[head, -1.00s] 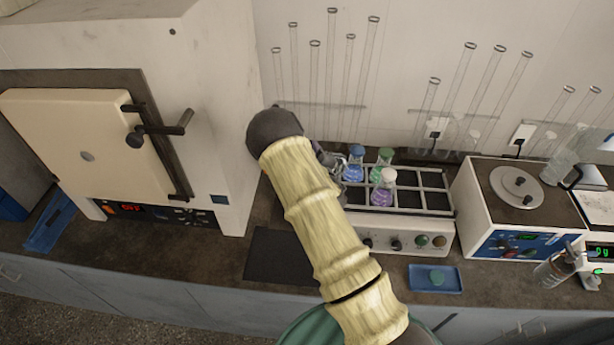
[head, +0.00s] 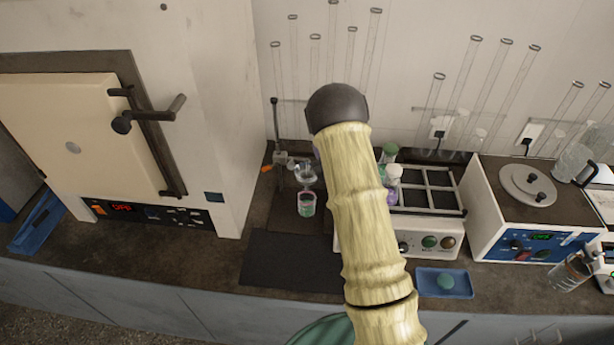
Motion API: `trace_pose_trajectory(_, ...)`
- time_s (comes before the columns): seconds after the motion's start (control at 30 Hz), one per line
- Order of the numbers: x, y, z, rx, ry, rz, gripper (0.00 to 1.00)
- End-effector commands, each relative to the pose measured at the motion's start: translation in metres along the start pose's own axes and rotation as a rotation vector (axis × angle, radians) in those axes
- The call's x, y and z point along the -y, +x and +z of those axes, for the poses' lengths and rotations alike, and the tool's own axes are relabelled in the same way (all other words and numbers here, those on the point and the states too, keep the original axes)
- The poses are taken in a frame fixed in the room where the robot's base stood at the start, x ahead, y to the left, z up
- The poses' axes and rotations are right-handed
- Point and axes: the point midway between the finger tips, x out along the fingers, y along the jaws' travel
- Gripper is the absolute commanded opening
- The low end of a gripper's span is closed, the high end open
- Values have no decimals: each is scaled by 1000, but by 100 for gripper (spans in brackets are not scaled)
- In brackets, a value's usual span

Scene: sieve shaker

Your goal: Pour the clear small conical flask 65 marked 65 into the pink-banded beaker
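A small glass beaker (head: 306,204) stands below a clamp stand, left of my arm in the head view. It shows pinkish and green colour, but I cannot clearly make out a band. A glass piece (head: 306,176), perhaps a funnel, is held by the clamp above it. My gripper does not show; my forearm hides that area. A clear glass vessel (head: 570,272) stands at the far right beside the balance; no number is readable on it. I cannot tell which vessel is flask 65.
A white shaker (head: 440,243) holds stoppered flasks, including a green-topped one (head: 389,153) and a white-topped one (head: 394,172). A blue tray (head: 445,283) lies in front. A dark mat (head: 285,262) is bare.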

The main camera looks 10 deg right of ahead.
Motion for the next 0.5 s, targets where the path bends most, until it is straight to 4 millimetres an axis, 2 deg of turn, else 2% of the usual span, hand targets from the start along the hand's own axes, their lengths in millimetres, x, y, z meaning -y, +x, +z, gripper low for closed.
trace_pose_trajectory(0.17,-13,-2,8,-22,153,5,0)
trace_pose_trajectory(0.5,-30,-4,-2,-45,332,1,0)
